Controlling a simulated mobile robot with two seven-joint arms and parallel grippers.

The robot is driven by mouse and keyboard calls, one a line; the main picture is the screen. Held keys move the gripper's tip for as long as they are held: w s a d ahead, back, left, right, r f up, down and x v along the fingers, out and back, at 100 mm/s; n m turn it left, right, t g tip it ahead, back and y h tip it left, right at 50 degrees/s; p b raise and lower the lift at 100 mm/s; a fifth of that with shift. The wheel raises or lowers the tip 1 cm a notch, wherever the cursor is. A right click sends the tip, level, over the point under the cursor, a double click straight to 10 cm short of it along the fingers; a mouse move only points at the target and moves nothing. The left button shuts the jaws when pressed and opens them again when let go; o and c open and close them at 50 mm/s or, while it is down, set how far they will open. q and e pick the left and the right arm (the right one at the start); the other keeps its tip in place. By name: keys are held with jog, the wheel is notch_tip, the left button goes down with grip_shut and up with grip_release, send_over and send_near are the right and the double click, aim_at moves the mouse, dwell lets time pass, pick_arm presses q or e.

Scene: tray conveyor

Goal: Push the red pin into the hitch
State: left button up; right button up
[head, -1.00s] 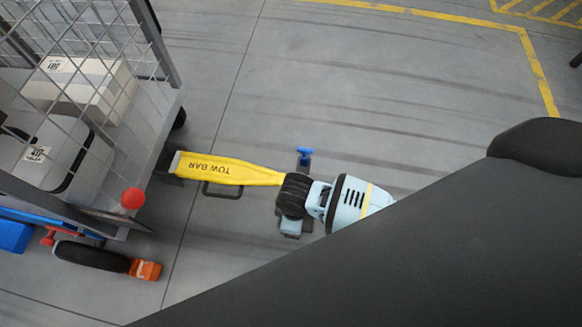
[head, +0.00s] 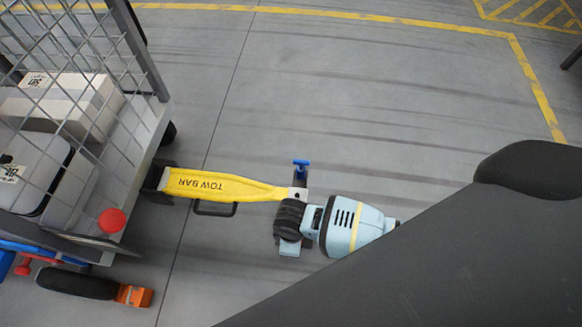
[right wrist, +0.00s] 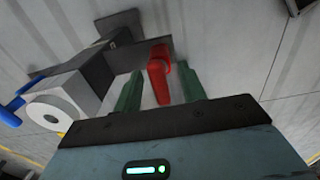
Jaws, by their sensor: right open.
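The red pin (right wrist: 159,85) shows in the right wrist view as a bent red bar in front of the grey hitch (right wrist: 97,68). My right gripper (right wrist: 161,70) is open, with one green finger on each side of the pin. I cannot tell whether the fingers touch it, nor how deep the pin sits. In the head view my right wrist covers most of the hitch and the pin. The end of the yellow tow bar (head: 225,186) lies at the hitch, beside my wrist. My left gripper is in neither current view.
A blue handle (head: 301,163) stands up beside the hitch and also shows in the right wrist view (right wrist: 12,103). A mesh cart (head: 146,135) with boxes and a red knob (head: 111,220) is at the left. The floor beyond the tow bar is clear.

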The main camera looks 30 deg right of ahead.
pick_arm(q)
jog(key=shift+f, duration=0.1)
pick_arm(e)
jog(key=shift+f, duration=0.15)
grip_shut()
pick_arm(q)
jog(key=shift+w, duration=0.15)
